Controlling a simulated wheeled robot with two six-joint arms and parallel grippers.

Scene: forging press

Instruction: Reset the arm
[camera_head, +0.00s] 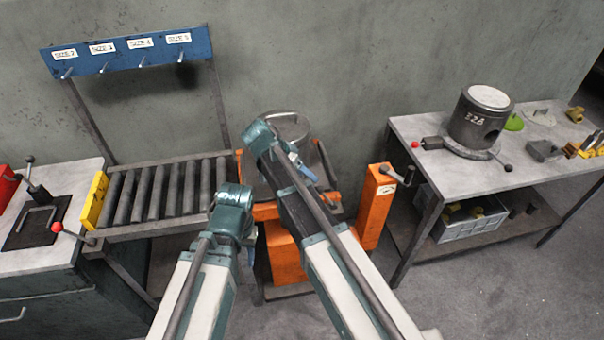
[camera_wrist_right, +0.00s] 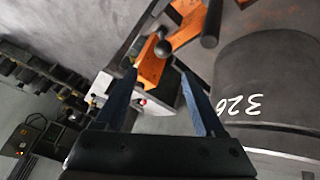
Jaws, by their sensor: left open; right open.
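My right arm reaches up the middle of the head view, and its gripper (camera_head: 302,168) is by the round grey part (camera_head: 290,122) at the orange stand. In the right wrist view the two blue fingers of this gripper (camera_wrist_right: 160,88) are apart, with nothing held between them. A dark cylinder marked 326 (camera_wrist_right: 265,85) is beside the right finger, apart from it as far as I can tell. My left arm comes up from the bottom, with its wrist in front of the roller table. Its gripper (camera_head: 250,240) is mostly hidden behind the wrist.
An orange stand (camera_head: 374,205) is just right of my right arm. A roller table (camera_head: 150,195) and a bench with a red-knobbed lever (camera_head: 20,262) are at left. A right-hand table (camera_head: 430,165) carries a cylinder marked 22A (camera_head: 478,122); a grey crate (camera_head: 470,225) is below.

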